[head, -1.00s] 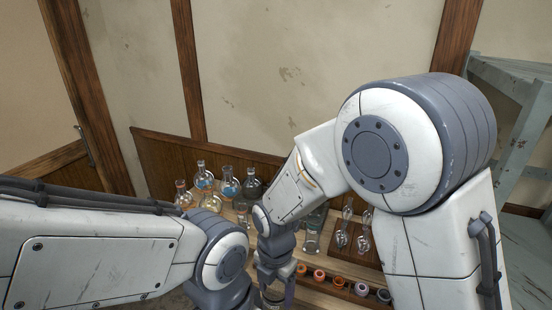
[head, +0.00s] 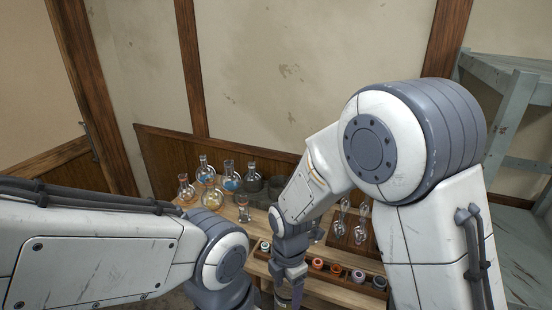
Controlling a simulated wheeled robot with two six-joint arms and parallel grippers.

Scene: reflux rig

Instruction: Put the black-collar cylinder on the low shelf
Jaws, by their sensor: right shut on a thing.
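My right gripper (head: 288,278) points down at the front of the wooden bench and is shut on a glass cylinder (head: 284,297). Only a small part of this cylinder shows below the jaws, at the bottom edge of the picture, and I cannot make out its collar colour. A grey-blue shelf unit (head: 505,68) stands at the right, with a lower board (head: 515,245) partly in view beyond my right arm. My left arm comes in from the left, but its gripper is out of view.
Several flasks with coloured liquid (head: 230,178) stand at the back left of the bench (head: 340,292). A dark rack holds small coloured rings (head: 318,264). Clear glass pieces (head: 361,222) lie on a brown board at the back. My right arm hides part of the bench.

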